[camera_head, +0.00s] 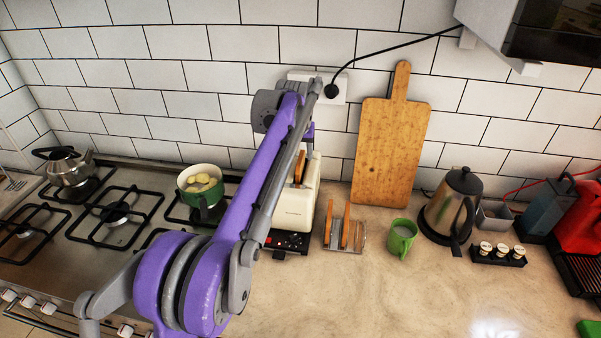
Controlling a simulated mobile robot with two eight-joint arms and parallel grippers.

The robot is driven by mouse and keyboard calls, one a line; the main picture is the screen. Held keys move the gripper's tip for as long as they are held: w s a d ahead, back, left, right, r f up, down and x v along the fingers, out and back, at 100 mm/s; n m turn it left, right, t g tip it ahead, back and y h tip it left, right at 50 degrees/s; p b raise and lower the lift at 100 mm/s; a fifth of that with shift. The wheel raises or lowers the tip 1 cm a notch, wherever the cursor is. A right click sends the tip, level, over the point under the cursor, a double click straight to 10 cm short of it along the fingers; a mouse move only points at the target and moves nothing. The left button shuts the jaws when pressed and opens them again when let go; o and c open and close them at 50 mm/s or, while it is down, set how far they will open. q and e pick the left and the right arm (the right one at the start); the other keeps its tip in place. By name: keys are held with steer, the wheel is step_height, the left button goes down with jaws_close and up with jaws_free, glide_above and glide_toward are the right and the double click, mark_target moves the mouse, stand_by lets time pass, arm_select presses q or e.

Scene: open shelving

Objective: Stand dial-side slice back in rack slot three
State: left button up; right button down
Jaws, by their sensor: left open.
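The cream toaster (300,208) stands on the counter beside the stove, partly hidden behind my left arm. Its dark control panel with a red light and knobs faces the front. A browned slice (299,169) sticks up from the toaster top. The metal toast rack (350,249) stands just right of the toaster. Slices (346,231) stand upright in it; the slot numbers cannot be read. My left gripper (307,146) is open over the toaster, close to the slice, largely hidden by my purple arm. My right gripper is not in view.
A green mug (401,238) stands right of the rack, then a kettle (450,207) and a dark holder with small jars (497,254). A cutting board (391,150) leans on the wall. A green pot (201,192) sits on the stove. The front counter is clear.

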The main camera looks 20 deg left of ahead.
mark_target(300, 158)
arm_select(q)
steer(key=shift+x, duration=2.2)
steer(key=shift+s+a+f, duration=0.1)
steer(key=shift+c, duration=0.3)
jaws_close()
